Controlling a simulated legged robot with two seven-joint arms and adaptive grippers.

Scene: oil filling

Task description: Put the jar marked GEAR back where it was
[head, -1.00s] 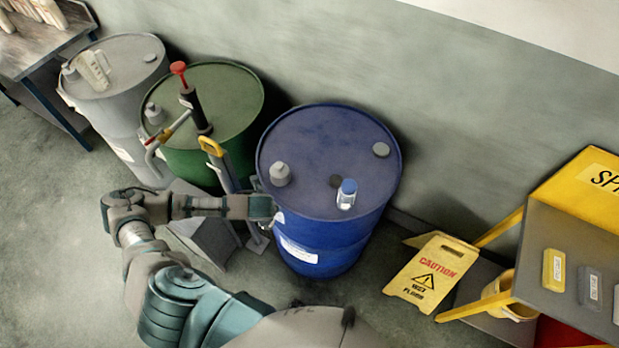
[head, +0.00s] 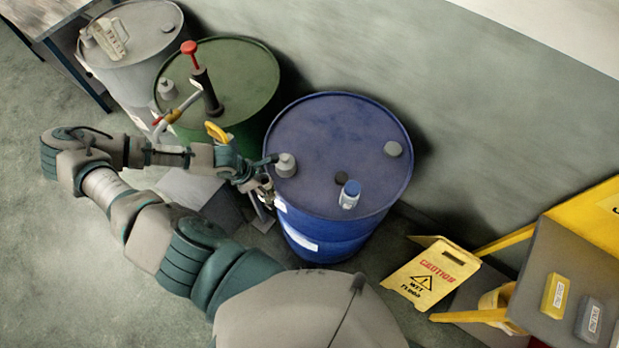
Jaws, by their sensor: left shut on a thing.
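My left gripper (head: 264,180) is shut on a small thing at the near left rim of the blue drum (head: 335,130). The fingers hide most of that thing, and I cannot tell whether it is the GEAR jar. A clear jar with a blue lid (head: 349,195) stands upright on the drum top, right of my gripper and apart from it. I cannot read any marking on it. My right gripper is not in view.
A grey fitting (head: 285,165) rises from the drum top close beside my left gripper. A green drum (head: 245,75) with a red-handled pump (head: 190,48) stands to the left. A yellow caution sign (head: 432,273) and a shelf with labelled blocks (head: 555,294) are at right.

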